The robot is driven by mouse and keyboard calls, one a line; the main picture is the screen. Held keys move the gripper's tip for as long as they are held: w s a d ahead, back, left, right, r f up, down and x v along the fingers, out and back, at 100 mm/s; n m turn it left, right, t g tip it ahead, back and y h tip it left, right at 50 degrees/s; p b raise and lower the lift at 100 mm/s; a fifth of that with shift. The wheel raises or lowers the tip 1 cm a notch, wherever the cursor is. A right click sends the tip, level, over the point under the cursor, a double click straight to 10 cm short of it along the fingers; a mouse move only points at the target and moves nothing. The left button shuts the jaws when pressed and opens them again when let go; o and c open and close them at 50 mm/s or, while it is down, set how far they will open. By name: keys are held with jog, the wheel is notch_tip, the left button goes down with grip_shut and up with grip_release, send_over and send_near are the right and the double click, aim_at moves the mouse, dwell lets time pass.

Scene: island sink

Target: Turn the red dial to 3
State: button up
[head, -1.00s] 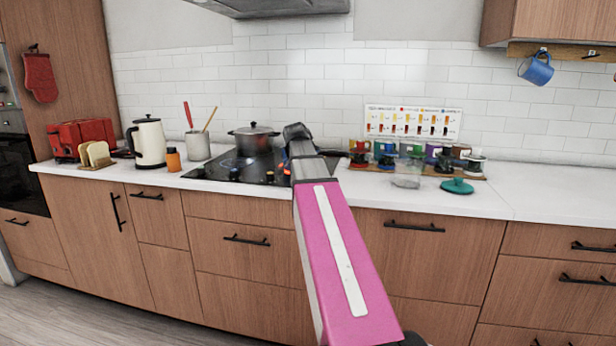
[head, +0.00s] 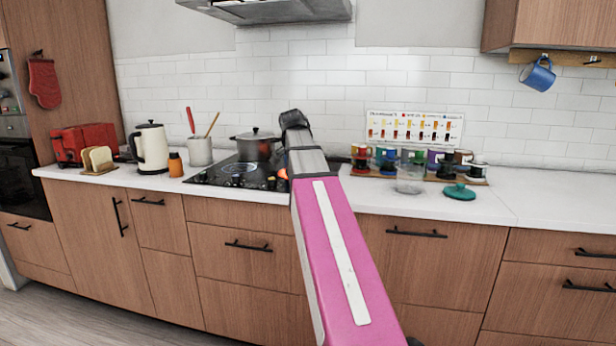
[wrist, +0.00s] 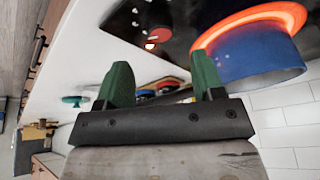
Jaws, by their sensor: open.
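A round red dial (wrist: 160,36) stands on the black cooktop in the wrist view, with a small bright light beside it and pale markings to its left. I cannot read its setting. My gripper (wrist: 160,62) has its two green fingers spread apart, with nothing between them. The dial appears just beyond the fingertips, in line with the gap, and apart from them. In the head view an orange-red spot (head: 282,174) shows beside my pink arm at the cooktop's right side; the arm hides my gripper there.
A pot (head: 257,143) stands on the cooktop; in the wrist view a glowing orange ring (wrist: 295,12) surrounds its base. A kettle (head: 151,150) is left.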

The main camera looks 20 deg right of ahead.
jog(key=shift+v, duration=1.9)
